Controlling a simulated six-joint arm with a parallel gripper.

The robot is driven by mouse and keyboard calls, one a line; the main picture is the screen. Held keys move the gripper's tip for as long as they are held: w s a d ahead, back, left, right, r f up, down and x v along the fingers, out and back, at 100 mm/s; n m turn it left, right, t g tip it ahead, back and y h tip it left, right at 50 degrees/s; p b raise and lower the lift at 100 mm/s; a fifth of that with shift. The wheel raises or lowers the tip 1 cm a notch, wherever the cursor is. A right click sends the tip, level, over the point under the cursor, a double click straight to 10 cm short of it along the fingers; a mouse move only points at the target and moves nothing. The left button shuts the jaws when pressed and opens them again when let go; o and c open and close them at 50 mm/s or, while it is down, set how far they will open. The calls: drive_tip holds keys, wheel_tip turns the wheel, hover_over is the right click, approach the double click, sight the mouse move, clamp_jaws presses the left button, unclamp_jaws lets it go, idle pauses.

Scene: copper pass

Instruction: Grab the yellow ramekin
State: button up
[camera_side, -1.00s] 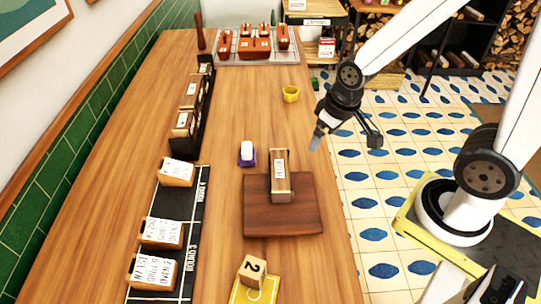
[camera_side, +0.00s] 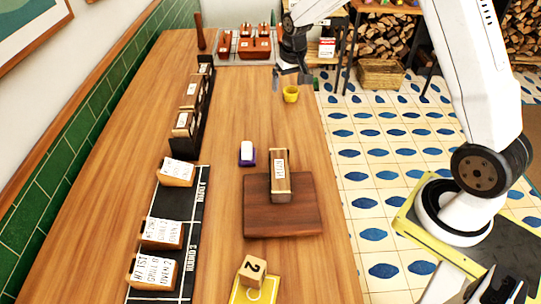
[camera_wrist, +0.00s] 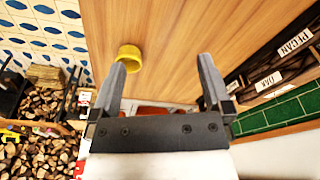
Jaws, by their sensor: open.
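The yellow ramekin (camera_side: 291,94) stands on the wooden table near its right edge, toward the far end. My gripper (camera_side: 290,77) is at the far end of the table, just above and behind the ramekin in the side view. In the wrist view the ramekin (camera_wrist: 129,58) shows beyond the tip of the left finger, left of the gap between the fingers. My gripper (camera_wrist: 158,72) is open there, with nothing between its fingers. I cannot tell the exact height of the fingers above the ramekin.
A tray of red-brown containers (camera_side: 255,46) stands at the table's far end, close to my gripper. A wooden board (camera_side: 283,212) with a labelled block (camera_side: 280,176) lies nearer. A small purple-based item (camera_side: 247,153) stands left of it. Dark labelled boxes (camera_side: 187,115) line the left side.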

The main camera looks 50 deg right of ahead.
drive_tip(key=m, duration=0.2)
approach(291, 90)
drive_tip(key=a, duration=0.1)
drive_tip(key=s+a, duration=0.1)
drive_tip(key=a, duration=0.1)
drive_tip(key=shift+a+f+g, duration=0.1)
drive_tip(key=shift+f+g, duration=0.1)
drive_tip(key=shift+g, duration=0.1)
drive_tip(key=shift+w+d+f+m, duration=0.1)
drive_tip(key=shift+d+m, duration=0.05)
drive_tip(key=shift+d, duration=0.2)
drive_tip(key=shift+w+d+f+m, duration=0.15)
drive_tip(key=shift+d, duration=0.15)
drive_tip(key=shift+f, duration=0.1)
drive_tip(key=shift+w+f, duration=0.1)
drive_tip(key=shift+f, duration=1.1)
drive_tip(key=shift+f, duration=0.1)
drive_tip(key=shift+w+d+f, duration=0.1)
drive_tip(key=shift+d+f, duration=0.05)
drive_tip(key=shift+f, duration=1.1)
drive_tip(key=shift+w+d+f, duration=0.15)
drive_tip(key=shift+f, duration=1.1)
